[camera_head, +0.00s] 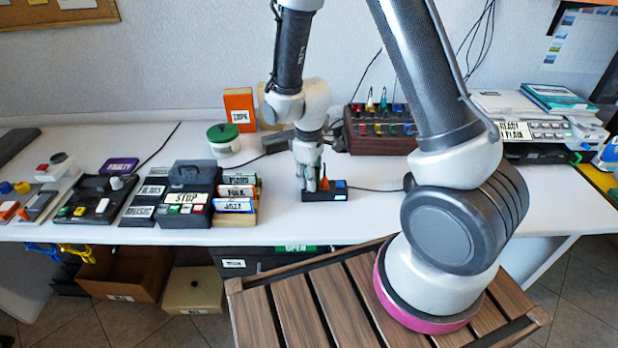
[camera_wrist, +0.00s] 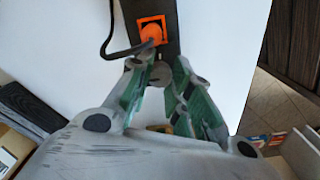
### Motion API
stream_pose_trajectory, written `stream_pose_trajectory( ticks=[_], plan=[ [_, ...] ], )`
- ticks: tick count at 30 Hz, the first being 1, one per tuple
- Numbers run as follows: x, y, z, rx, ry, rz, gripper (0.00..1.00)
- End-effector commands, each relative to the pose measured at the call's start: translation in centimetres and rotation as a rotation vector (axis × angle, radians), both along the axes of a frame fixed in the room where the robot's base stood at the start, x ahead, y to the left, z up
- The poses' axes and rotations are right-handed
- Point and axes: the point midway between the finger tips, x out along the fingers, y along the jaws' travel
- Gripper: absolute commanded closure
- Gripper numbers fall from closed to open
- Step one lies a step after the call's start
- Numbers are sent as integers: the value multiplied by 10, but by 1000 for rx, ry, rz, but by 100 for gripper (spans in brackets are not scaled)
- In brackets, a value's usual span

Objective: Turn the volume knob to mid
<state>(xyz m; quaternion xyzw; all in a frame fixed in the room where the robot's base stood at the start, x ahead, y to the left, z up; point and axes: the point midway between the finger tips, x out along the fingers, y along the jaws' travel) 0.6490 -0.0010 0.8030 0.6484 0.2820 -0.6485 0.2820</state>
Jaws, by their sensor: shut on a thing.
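A small black box (camera_head: 340,196) lies on the white desk, with an orange part (camera_head: 325,183) and a blue part (camera_head: 340,184) on top. In the wrist view the box (camera_wrist: 160,10) bears an orange switch-like piece (camera_wrist: 150,31) and a round grey knob (camera_wrist: 160,73). My gripper (camera_head: 318,187) points down over the left end of the box. In the wrist view its green-lined fingers (camera_wrist: 158,85) are shut on the grey knob from both sides. The knob's marks and setting are too small to read.
A black STOP panel (camera_head: 186,197) and labelled JAZZ blocks (camera_head: 234,205) stand to the left. A dark box with coloured plugs (camera_head: 378,130) and an orange block (camera_head: 239,110) stand behind. A black cable (camera_wrist: 113,38) loops beside the box.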

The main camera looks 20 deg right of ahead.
Motion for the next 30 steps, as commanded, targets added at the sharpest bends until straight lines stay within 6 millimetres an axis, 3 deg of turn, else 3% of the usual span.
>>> stream_pose_trajectory(
  ticks=[1, 4, 16, 30],
  plan=[
    [0, 0, 0, 0, 0, 0, 74],
    [0, 0, 0, 0, 0, 1, 56],
    [1, 0, 7, 1, -2, 2, 56],
    [1, 0, 100, 2, -4, 1, 56]
  ],
)
